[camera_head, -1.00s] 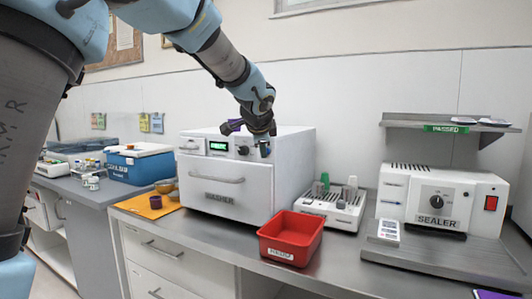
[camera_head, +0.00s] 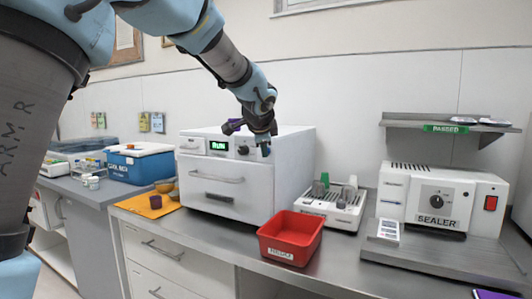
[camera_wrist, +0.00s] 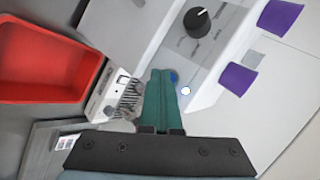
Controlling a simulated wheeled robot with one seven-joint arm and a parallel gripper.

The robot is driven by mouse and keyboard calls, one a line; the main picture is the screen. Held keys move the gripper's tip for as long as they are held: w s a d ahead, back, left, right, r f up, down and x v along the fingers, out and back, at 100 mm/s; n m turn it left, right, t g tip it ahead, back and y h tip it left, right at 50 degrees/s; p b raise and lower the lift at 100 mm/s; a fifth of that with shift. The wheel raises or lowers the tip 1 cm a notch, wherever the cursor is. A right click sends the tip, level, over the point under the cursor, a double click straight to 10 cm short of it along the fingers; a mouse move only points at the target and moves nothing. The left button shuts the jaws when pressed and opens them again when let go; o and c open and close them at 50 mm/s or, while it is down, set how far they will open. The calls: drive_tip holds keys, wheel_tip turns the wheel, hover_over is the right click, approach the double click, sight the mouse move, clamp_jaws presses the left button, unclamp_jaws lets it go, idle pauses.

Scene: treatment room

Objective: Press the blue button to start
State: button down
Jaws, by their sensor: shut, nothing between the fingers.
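The white washer (camera_head: 225,188) stands on the steel counter, with a lit green display (camera_head: 218,146) that appears to read RUN. Beside the display is a black knob (camera_head: 242,150), also large in the wrist view (camera_wrist: 197,22). My gripper (camera_head: 263,143) is at the right end of that panel. Its teal fingers (camera_wrist: 162,85) are shut together and empty, with the tips at the button. Whether they touch it I cannot tell.
A red bin (camera_head: 290,238) stands on the counter in front of the washer. A white rack (camera_head: 333,208) and the sealer (camera_head: 440,200) stand to the right. Purple pieces (camera_wrist: 238,80) lie close to my fingers at the washer's top.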

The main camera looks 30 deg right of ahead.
drive_tip(key=shift+s+a+b, duration=0.3)
drive_tip(key=shift+s+a, duration=0.1)
drive_tip(key=shift+a, duration=0.3)
drive_tip(key=shift+s+a+b, duration=0.3)
drive_tip(key=shift+s+a, duration=0.1)
drive_tip(key=shift+a, duration=0.35)
drive_tip(key=shift+s+a+b, duration=0.25)
drive_tip(key=shift+s+a, duration=0.15)
drive_tip(key=shift+a, duration=0.3)
drive_tip(key=shift+s+a+b, duration=0.3)
drive_tip(key=shift+s+a, duration=0.1)
drive_tip(key=shift+a, duration=0.35)
drive_tip(key=w+a+f+n+g+y+p, duration=0.15)
drive_tip(key=a+f+n, duration=0.3)
drive_tip(key=a, duration=0.45)
drive_tip(key=a+f+n+y+b, duration=0.1)
drive_tip(key=a+f+n+y, duration=0.15)
drive_tip(key=a+f, duration=0.45)
drive_tip(key=w+a+f+n+g+y+p, duration=0.15)
drive_tip(key=a+n, duration=0.25)
drive_tip(key=a, duration=0.7)
drive_tip(key=s+a+f+n+g, duration=0.1)
drive_tip(key=s+a+f+n, duration=0.3)
drive_tip(key=a, duration=0.4)
drive_tip(key=s+a+f+n+g, duration=0.2)
drive_tip(key=s+a+f+n, duration=0.2)
drive_tip(key=s+a+n, duration=0.3)
drive_tip(key=shift+s+a+f, duration=0.35)
drive_tip(key=shift+s+a, duration=0.1)
drive_tip(key=shift+a, duration=0.15)
